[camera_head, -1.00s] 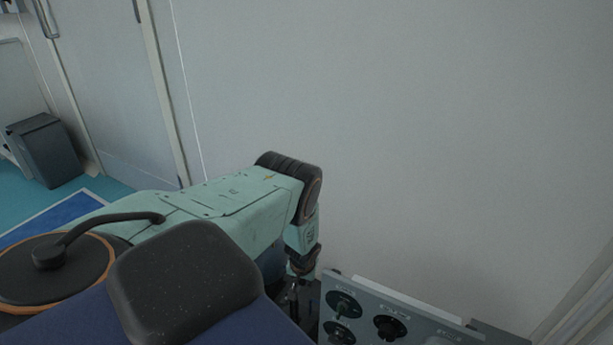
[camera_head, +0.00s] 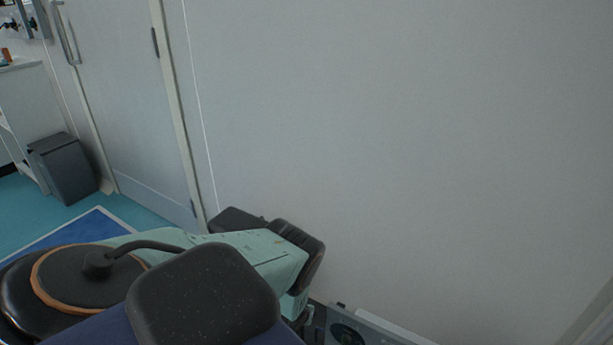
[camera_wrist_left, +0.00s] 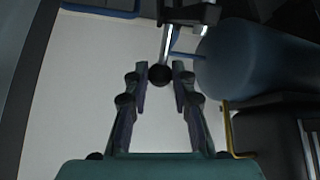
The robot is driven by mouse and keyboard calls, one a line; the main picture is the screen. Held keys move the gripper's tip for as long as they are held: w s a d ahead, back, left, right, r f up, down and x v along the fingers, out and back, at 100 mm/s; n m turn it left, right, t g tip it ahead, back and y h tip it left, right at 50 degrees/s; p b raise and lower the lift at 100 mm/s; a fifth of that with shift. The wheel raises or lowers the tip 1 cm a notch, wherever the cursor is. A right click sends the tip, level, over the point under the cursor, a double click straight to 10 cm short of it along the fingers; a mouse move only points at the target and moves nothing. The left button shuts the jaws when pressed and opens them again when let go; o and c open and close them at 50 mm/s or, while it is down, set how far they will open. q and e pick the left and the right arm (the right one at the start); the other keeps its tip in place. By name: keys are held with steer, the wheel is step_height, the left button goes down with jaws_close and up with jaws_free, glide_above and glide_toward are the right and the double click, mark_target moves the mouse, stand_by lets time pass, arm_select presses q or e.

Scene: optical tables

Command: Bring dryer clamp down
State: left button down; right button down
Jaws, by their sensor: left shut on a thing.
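The dryer clamp shows in the left wrist view as a bright metal lever (camera_wrist_left: 165,45) with a round black knob (camera_wrist_left: 160,76) at its end. The lever comes from a dark bracket (camera_wrist_left: 190,14) at the top of that view. My left gripper (camera_wrist_left: 161,70) is shut on the black knob, with one finger on each side of it. My right gripper is in neither view.
A large blue-grey cylinder (camera_wrist_left: 250,62) stands right of the lever, close to my right-hand finger. A yellow bent rod (camera_wrist_left: 229,130) is below it. In the head view a grey panel (camera_head: 375,332) lies low before a bare wall (camera_head: 400,130); a bin (camera_head: 63,167) stands left.

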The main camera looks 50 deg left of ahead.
arm_select(q)
steer(key=shift+s+d+t+y, duration=0.25)
steer(key=shift+s+t, duration=0.2)
steer(key=shift+t, duration=0.25)
steer(key=s+t+b, duration=0.1)
steer(key=b, duration=0.1)
steer(key=s+t+y+b, duration=0.1)
steer(key=t+b, duration=0.1)
steer(key=s+t+y+b, duration=0.1)
steer(key=t+b, duration=0.1)
steer(key=shift+s+d+n, duration=0.1)
steer(key=shift+d+n, duration=0.2)
steer(key=shift+d, duration=0.1)
steer(key=shift+s+d+r+t+y+b, duration=0.1)
steer(key=shift+s+t+y+b, duration=0.2)
steer(key=shift+t+b, duration=0.35)
steer(key=c, duration=1.1)
jaws_free()
steer(key=v, duration=1.2)
